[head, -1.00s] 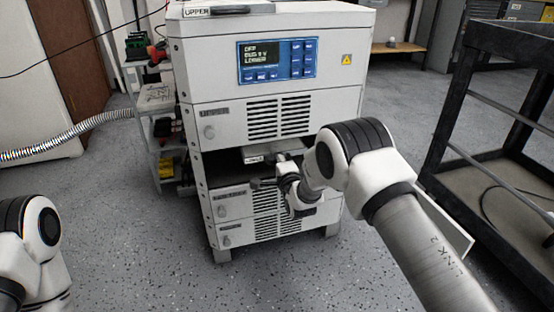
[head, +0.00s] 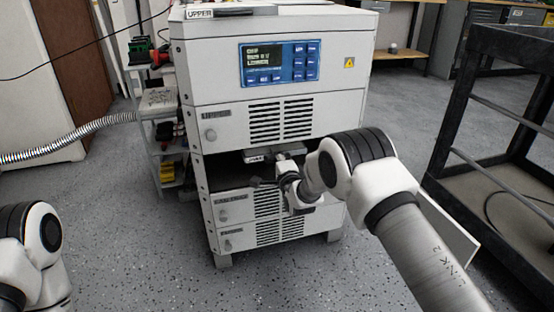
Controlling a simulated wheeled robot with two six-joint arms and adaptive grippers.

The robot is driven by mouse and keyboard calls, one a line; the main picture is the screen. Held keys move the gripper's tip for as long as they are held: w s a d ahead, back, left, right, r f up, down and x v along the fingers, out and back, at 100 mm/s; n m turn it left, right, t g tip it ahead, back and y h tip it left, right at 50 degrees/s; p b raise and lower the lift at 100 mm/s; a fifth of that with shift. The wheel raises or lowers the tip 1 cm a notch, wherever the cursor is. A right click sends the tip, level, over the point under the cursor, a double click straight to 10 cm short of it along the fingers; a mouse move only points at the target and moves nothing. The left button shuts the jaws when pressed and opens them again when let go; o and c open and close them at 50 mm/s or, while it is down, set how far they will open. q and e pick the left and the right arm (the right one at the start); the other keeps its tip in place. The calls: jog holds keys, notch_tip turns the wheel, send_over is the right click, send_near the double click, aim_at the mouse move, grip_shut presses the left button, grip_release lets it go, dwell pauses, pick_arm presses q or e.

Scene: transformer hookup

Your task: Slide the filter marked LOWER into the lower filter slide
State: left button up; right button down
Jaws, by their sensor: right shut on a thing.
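The grey cabinet (head: 278,98) has an open dark bay, the lower filter slide (head: 225,172), between the UPPER door and the lower panels. The filter marked LOWER (head: 258,156) shows as a thin light edge with a white label inside this bay. My right gripper (head: 270,175) is at the bay's mouth, shut on the filter; my own wrist partly hides its fingers. How far the filter sits in the slide, and whether it touches the rails, I cannot tell. My left arm is at the lower left; its gripper is out of view.
A filter marked UPPER (head: 230,12) lies on the cabinet top. A small shelf cart (head: 165,140) stands close at its left. A pale panel (head: 450,228) leans at the right beside a black metal cart (head: 500,110). The floor in front is clear.

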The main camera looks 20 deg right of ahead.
jog(key=shift+w+b, duration=0.35)
jog(key=shift+w, duration=0.2)
jog(key=c, duration=1)
grip_release()
jog(key=shift+s+r+p, duration=0.2)
jog(key=shift+s+p, duration=0.8)
jog(key=shift+p, duration=0.15)
jog(key=s+p, duration=0.2)
jog(key=s, duration=0.1)
jog(key=shift+f, duration=0.2)
